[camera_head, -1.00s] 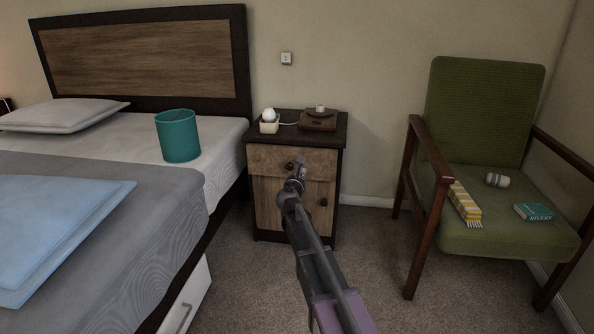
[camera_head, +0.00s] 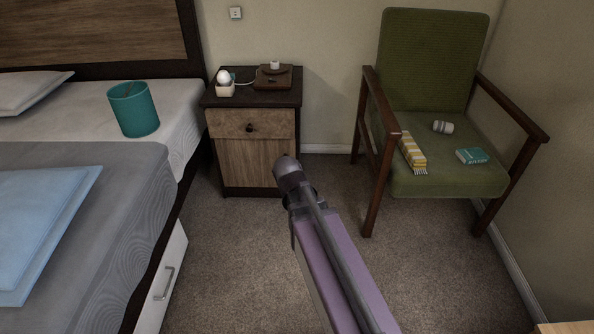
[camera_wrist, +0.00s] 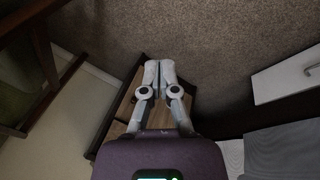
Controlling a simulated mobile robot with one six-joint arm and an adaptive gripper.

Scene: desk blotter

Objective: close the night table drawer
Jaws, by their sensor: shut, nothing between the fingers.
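The night table (camera_head: 224,170) stands between the bed and the chair, with a dark top and a wooden door. Its drawer front (camera_head: 228,122) with a round dark knob (camera_head: 250,128) sits just under the top. I see no open drawer interior; I cannot tell if the front is fully flush. My arm's end shows in front of the table's lower right, below the drawer, and hides part of the door. In the wrist view my gripper (camera_wrist: 159,72) is shut and empty, with part of the night table (camera_wrist: 121,104) behind it.
A white egg-shaped thing in a holder (camera_head: 225,84) and a brown box (camera_head: 273,78) stand on the night table. The bed (camera_head: 95,210) with a teal bin (camera_head: 134,110) is left. A green chair (camera_head: 440,178) stands right. Carpet in front is clear.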

